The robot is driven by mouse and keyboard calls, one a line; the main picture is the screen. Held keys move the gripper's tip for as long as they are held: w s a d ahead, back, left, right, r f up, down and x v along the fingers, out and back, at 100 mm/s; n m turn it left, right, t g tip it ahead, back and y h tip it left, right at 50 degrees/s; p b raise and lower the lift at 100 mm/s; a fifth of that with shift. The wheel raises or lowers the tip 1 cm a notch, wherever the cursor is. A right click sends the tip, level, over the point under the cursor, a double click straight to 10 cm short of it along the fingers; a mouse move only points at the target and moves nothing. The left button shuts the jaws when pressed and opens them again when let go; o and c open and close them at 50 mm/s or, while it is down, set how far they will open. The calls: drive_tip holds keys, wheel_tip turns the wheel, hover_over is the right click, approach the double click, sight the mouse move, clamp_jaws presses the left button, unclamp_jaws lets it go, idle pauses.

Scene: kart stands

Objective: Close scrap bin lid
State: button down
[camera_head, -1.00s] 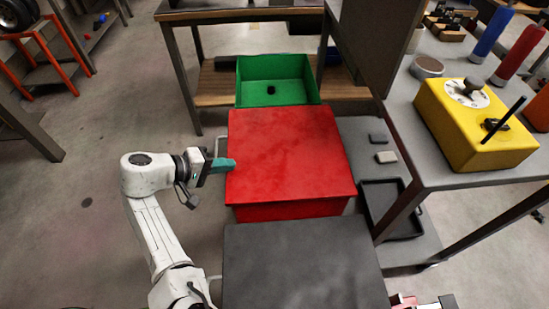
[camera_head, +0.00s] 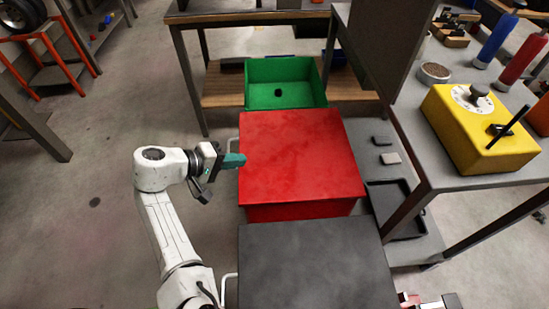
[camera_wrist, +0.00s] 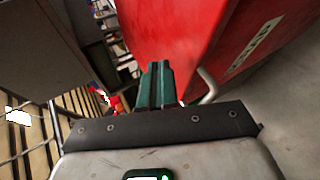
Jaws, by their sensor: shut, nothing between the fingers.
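The red bin (camera_head: 300,155) stands in the middle of the head view, with its flat lid lying down over the top. In the wrist view the red bin's side (camera_wrist: 225,60) bears a white label and a bent metal handle. A green bin (camera_head: 285,72) behind it is open, with a small dark spot inside. A dark grey bin (camera_head: 315,265) in front has a flat closed top. The frames do not show which is the scrap bin. My gripper (camera_head: 243,160) is shut and empty at the red lid's left edge; contact is unclear. Its teal fingers also show in the wrist view (camera_wrist: 156,68).
A grey table (camera_head: 440,150) with a yellow box (camera_head: 480,130) stands at the right. A black tray (camera_head: 395,208) lies beside the red bin. A wooden-shelved bench stands behind the green bin. The floor at left is open.

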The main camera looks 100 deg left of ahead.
drive_tip(key=v, duration=1)
drive_tip(key=shift+s+p, duration=0.2)
drive_tip(key=shift+p, duration=0.15)
drive_tip(key=shift+r, duration=0.15)
